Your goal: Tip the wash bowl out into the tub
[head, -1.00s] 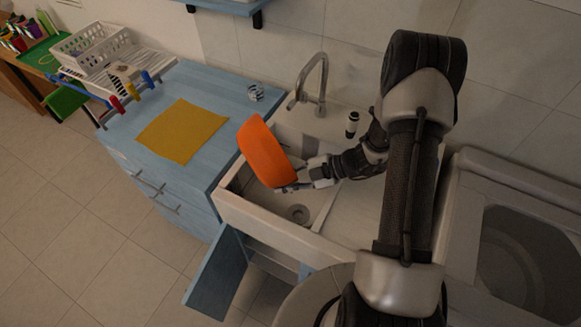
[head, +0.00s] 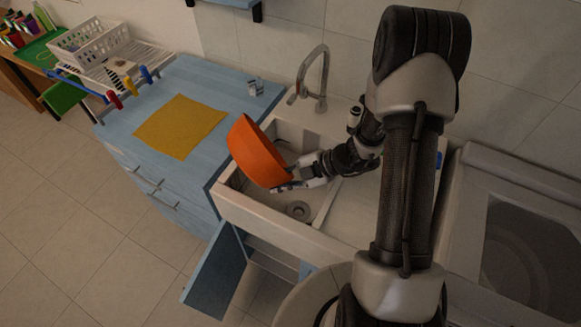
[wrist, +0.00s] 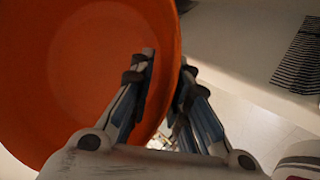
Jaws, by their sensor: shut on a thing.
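The orange wash bowl (head: 256,153) hangs in the air over the left part of the white tub (head: 262,210). It is steeply tilted, with its outer side toward the left and its rim edge toward the right. My gripper (head: 283,187) is shut on the bowl's lower right rim. In the wrist view the bowl (wrist: 75,70) fills the left, and my gripper's fingers (wrist: 168,85) stand on both sides of its rim. The tub's drain (head: 299,210) is visible below. I cannot see anything pouring, and the bowl's contents cannot be made out.
A curved tap (head: 322,75) rises behind the tub. A blue counter (head: 205,125) with a yellow cloth (head: 180,126) and a small glass (head: 256,87) lies to the left. A cabinet door (head: 215,278) hangs open below.

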